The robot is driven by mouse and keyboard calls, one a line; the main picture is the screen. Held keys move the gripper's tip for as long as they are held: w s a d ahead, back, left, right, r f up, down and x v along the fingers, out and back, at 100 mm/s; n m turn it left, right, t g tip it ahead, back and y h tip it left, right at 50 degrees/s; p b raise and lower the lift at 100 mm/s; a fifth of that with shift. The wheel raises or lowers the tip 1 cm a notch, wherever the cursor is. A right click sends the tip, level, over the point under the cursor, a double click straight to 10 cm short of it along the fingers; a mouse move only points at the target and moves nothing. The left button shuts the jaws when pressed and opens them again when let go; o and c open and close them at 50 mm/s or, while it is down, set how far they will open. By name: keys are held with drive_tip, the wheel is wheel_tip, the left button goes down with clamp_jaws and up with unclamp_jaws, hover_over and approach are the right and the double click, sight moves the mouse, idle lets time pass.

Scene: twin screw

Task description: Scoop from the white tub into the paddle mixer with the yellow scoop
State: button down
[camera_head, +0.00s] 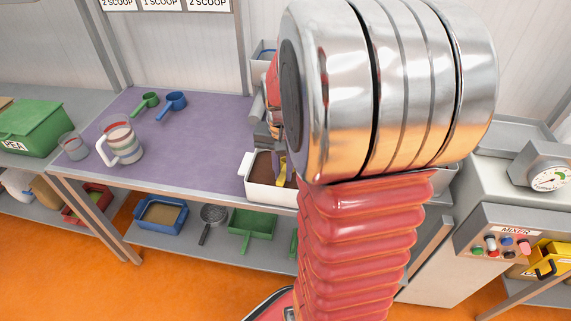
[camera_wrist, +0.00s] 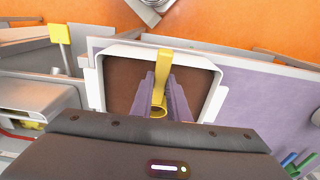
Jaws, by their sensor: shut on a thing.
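The white tub (camera_head: 270,196) stands at the right end of the purple mat, with dark brown material inside. In the wrist view the tub (camera_wrist: 97,88) lies straight under my gripper. My gripper (camera_wrist: 162,84) is shut on the yellow scoop (camera_wrist: 163,64), its fingers on either side of it. The scoop also shows in the head view (camera_head: 281,171), over or in the tub; whether it touches the brown material I cannot tell. The paddle mixer (camera_head: 510,220), a grey machine with a MIXER label, stands at the right. My arm hides part of the tub and its surroundings.
On the purple mat (camera_head: 200,135) lie a green scoop (camera_head: 147,102) and a blue scoop (camera_head: 174,104). A striped jug (camera_head: 120,141) and a clear cup (camera_head: 73,146) stand at the left, near a green bin (camera_head: 36,128). A dial scale (camera_head: 545,171) is at the right. The mat's middle is clear.

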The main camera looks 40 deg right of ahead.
sight(284, 170)
drive_tip(key=shift+w+d+f, duration=0.15)
drive_tip(key=shift+f, duration=0.65)
drive_tip(key=shift+w+d+f, duration=0.4)
drive_tip(key=shift+d+f, duration=0.05)
drive_tip(key=shift+d, duration=0.05)
drive_tip(key=shift+r, duration=0.1)
idle(0.5)
drive_tip(key=shift+t+h, duration=0.3)
drive_tip(key=shift+h, duration=0.1)
drive_tip(key=shift+s+a+r, duration=0.1)
drive_tip(key=shift+r, duration=1.05)
drive_tip(key=shift+a+r, duration=0.1)
drive_tip(key=shift+r, duration=1.05)
drive_tip(key=shift+s+a+r+t+h, duration=0.3)
drive_tip(key=shift+r+t+h, duration=0.15)
drive_tip(key=shift+r+h, duration=0.1)
drive_tip(key=shift+s+a+r+t+h, duration=0.15)
drive_tip(key=shift+a+r+t+h, duration=0.1)
drive_tip(key=shift+r+t+h, duration=0.25)
